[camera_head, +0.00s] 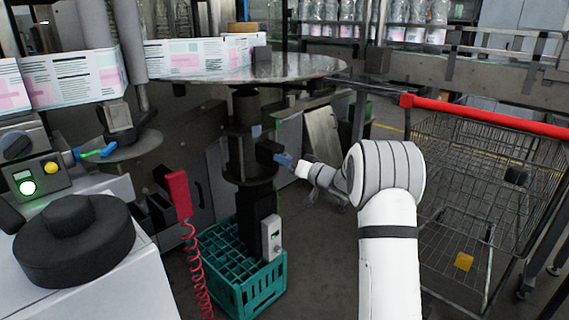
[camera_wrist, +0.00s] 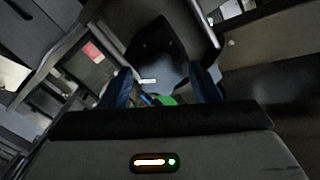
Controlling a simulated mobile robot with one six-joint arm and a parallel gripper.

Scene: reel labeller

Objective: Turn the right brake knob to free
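The right brake knob (camera_head: 268,151) is a dark block on the black column below the round reel table. In the wrist view a dark, rounded part that looks like this knob (camera_wrist: 155,45) lies ahead, with a short white mark on its near face. A green patch and a small blue one show just below it. My gripper (camera_head: 284,160) is at the column, close to the knob's right side. In the wrist view my gripper (camera_wrist: 161,72) has its two blue fingers apart, one on each side of the dark part. I cannot tell whether they touch it. The knob's setting is unclear.
The reel table (camera_head: 290,68) carries a printed label web above my gripper. A green crate (camera_head: 243,292) stands below the column. A wire trolley (camera_head: 480,190) with a red handle is at the right. A red handset (camera_head: 179,193) hangs on a coiled cord at the left.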

